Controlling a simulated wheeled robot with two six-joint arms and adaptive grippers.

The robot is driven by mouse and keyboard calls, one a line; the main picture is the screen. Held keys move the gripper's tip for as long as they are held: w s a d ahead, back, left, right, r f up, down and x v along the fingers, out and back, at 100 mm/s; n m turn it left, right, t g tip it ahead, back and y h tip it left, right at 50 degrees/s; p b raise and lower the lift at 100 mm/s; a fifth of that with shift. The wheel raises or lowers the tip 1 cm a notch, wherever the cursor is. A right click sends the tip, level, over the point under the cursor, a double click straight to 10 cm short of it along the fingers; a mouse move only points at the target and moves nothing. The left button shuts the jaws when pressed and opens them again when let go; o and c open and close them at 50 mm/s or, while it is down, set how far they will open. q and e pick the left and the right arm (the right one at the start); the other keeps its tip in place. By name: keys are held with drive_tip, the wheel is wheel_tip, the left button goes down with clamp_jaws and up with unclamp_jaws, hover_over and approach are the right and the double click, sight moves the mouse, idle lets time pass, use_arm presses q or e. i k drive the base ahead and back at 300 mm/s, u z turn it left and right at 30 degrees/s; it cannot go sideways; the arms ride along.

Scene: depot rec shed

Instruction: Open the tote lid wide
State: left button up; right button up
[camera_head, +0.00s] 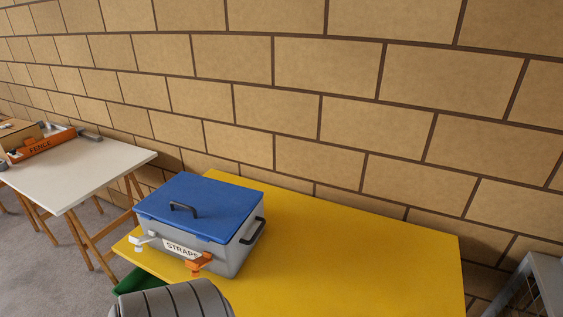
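The tote (220,262) is a grey box with a label reading STRAPS, standing at the left end of a yellow table. Its blue lid (210,195) is shut and lies flat on the box. A dark handle (184,210) stands on the lid, and another dark handle (252,231) is on the tote's right side. A white latch-like part (142,243) sticks out at the front left, and an orange one (201,263) at the front right. I cannot tell whether these are fastened. Neither of my grippers is in view.
The yellow table (340,250) is bare right of the tote, with a brick wall behind. A grey ribbed object (172,301) shows at the bottom edge. A green object (136,283) is below the table. A white trestle table (85,175) holds an orange FENCE box (42,146).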

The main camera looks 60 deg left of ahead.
sight(208, 209)
drive_tip(key=z, duration=1.2)
drive_tip(key=k, duration=1.25)
drive_tip(key=u, duration=1.7)
